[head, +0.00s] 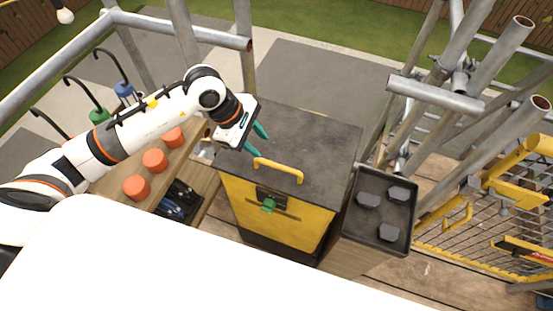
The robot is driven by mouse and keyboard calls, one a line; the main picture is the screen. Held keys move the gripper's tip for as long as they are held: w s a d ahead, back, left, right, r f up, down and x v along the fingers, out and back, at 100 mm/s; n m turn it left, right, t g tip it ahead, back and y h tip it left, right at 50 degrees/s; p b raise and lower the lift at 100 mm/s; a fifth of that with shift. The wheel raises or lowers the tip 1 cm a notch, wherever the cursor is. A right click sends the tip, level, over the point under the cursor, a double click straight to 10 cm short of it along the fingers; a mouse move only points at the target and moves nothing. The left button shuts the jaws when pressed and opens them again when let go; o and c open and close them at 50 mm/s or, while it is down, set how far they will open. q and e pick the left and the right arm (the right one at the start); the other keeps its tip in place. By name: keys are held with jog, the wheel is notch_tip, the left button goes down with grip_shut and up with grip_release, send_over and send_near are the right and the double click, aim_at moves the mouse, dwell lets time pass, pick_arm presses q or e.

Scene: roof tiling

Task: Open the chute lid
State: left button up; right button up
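The chute is a yellow box (258,205) with a flat dark grey lid (306,136), which lies shut on top. A yellow bar handle (278,169) is fixed near the lid's front edge. My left gripper (258,143) is over the lid's left part, to the upper left of the handle. Its two green fingers are spread apart with nothing between them, and they look clear of the handle. My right gripper is not in view.
A black tray (378,211) with several dark grey pieces stands right of the box. Scaffold tubes (437,95) and a yellow mesh rack (484,235) stand at right.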

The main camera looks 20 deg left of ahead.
aim_at(281, 167)
pick_arm(q)
jog(key=p+x, duration=0.2)
jog(key=x, duration=0.8)
jog(key=shift+d, duration=0.15)
jog(key=shift+p+x, duration=0.35)
jog(key=shift+x, duration=0.4)
jog(key=shift+c, duration=0.4)
grip_shut()
